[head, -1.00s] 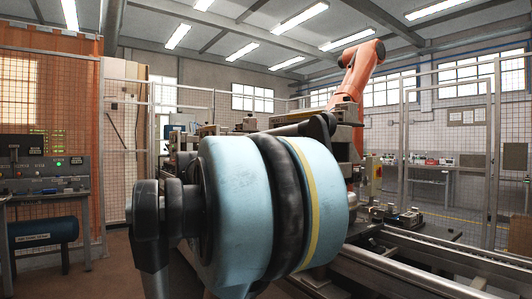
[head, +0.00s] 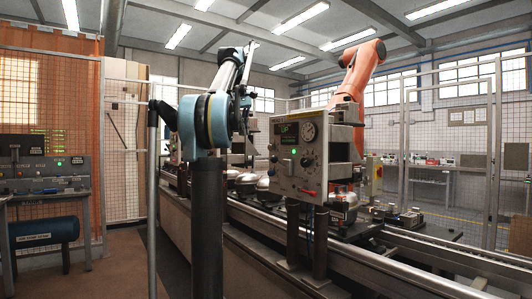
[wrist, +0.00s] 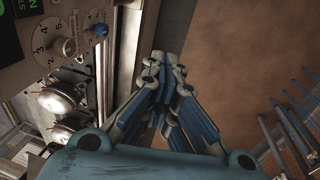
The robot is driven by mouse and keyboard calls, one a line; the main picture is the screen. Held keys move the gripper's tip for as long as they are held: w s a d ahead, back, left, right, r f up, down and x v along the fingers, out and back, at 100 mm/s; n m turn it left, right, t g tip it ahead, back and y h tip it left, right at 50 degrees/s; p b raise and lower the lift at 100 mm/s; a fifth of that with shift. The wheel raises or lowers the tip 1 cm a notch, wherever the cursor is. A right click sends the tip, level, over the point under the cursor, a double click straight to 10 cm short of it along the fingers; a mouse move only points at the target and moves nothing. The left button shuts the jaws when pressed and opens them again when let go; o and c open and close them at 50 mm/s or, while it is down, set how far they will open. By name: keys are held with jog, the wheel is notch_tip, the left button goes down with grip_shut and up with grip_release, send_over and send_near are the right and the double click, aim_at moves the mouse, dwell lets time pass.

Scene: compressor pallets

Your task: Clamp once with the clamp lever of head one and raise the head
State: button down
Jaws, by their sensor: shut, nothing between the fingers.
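A grey head with a control panel (head: 298,158) stands over the line in the head view. It has a round gauge, a small green display, knobs and a red-handled lever (head: 305,191) at its lower edge. I cannot tell whether this lever is the clamp lever. In the wrist view, part of a panel with a numbered dial (wrist: 64,47) and a blue knob (wrist: 100,31) shows at upper left; the lever is not seen there. My gripper (wrist: 164,68) is shut and empty, to the right of the panel and apart from it, over bare floor.
Silver domed compressors (head: 342,196) sit on the line under and beside the head. A long rail (head: 400,265) runs along the line. An orange robot arm (head: 356,75) stands behind. Open floor lies left of the line; a console (head: 45,180) stands at far left.

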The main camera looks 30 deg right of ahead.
jog(key=d+r, duration=0.4)
jog(key=d, duration=0.3)
jog(key=shift+s+d+r, duration=0.2)
jog(key=shift+s+d, duration=0.05)
jog(key=shift+s, duration=0.05)
jog(key=shift+f, duration=0.1)
send_over(279, 163)
jog(key=w+a, duration=0.4)
notch_tip(279, 163, down, 12)
jog(key=shift+s+d+f, duration=0.2)
jog(key=shift+d+f, duration=0.05)
jog(key=shift+s+f, duration=0.1)
jog(key=shift+s, duration=0.05)
